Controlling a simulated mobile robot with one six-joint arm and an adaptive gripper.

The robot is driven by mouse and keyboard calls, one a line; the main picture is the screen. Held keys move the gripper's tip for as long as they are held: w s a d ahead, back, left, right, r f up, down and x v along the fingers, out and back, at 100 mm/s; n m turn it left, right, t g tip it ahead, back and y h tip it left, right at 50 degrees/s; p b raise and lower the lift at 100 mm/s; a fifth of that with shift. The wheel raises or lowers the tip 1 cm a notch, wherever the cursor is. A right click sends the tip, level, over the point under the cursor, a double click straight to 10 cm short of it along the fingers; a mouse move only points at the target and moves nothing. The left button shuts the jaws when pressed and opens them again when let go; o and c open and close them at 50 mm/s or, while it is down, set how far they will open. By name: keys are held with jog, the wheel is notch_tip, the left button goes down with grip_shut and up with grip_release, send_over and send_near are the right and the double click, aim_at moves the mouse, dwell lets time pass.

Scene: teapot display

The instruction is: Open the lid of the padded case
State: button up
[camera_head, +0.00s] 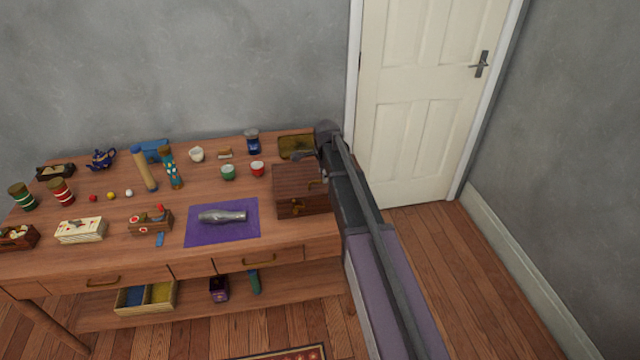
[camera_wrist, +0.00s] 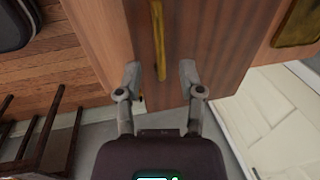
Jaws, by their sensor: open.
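A dark grey, rounded case, which may be the padded case (camera_wrist: 14,24), shows in part at the top left corner of the wrist view. Its lid state cannot be told there. I cannot make it out in the head view. My gripper (camera_wrist: 160,74) is open, its two fingers apart with nothing between them. A brown wooden face with a long brass handle (camera_wrist: 158,42) lies beyond the fingertips. The case is well to the left of the fingers in that view. In the head view my arm reaches along the right end of the table.
The long table (camera_head: 110,205) holds several cups, toys and boxes. A wooden chest (camera_head: 300,179) and an olive tray (camera_head: 297,142) stand at its right end. A white door (camera_head: 425,110) is behind on the right. Chair-like dark legs (camera_wrist: 45,135) show in the wrist view.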

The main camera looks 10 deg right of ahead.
jog(key=shift+w+f+b, duration=0.25)
jog(key=shift+f+b, duration=0.75)
jog(key=shift+f, duration=0.25)
